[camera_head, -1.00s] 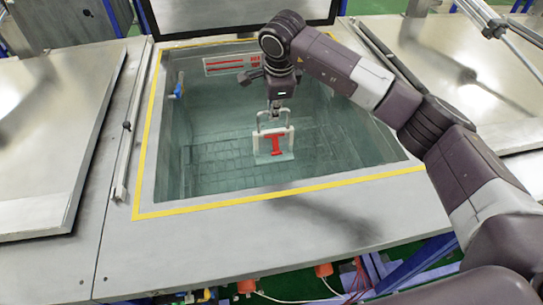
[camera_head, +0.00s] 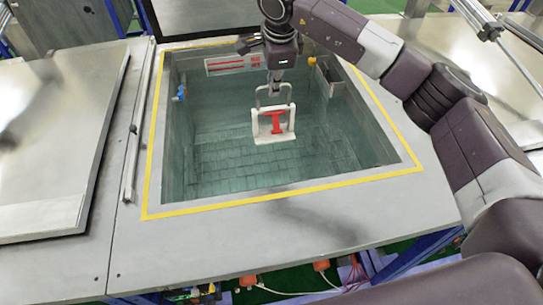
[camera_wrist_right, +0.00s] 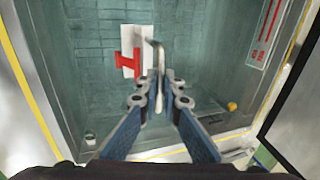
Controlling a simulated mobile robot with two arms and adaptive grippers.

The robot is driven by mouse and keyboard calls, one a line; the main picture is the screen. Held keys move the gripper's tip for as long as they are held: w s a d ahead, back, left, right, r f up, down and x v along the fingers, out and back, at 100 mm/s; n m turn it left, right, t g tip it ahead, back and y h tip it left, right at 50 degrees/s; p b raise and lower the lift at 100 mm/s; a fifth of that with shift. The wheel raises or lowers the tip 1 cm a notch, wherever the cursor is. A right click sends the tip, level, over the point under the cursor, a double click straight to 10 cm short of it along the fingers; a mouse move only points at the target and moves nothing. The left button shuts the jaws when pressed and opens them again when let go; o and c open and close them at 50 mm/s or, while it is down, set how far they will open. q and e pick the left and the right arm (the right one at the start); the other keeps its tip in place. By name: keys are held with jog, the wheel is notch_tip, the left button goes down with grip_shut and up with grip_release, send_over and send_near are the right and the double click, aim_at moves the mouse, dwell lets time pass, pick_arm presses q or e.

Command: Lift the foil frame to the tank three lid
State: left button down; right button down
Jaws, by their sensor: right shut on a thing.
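The foil frame (camera_head: 274,127) is a white frame with a red piece in it and a handle loop on top. It hangs upright from my right gripper (camera_head: 273,84) inside the open tank (camera_head: 153,150), above the tiled floor. In the right wrist view my right gripper (camera_wrist_right: 164,84) is closed on the frame's handle, and the white and red of the foil frame (camera_wrist_right: 127,64) show beyond the fingers. My left gripper is not in view. I cannot tell which lid is the tank three lid.
A metal lid (camera_head: 50,140) lies flat to the left of the tank. A white label with red marks (camera_head: 232,65) is on the tank's back wall. The grey deck (camera_head: 290,225) in front is clear.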

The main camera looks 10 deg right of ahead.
jog(key=shift+r+p, duration=1.75)
jog(key=shift+r, duration=1.9)
jog(key=shift+f, duration=0.1)
dwell(1.2)
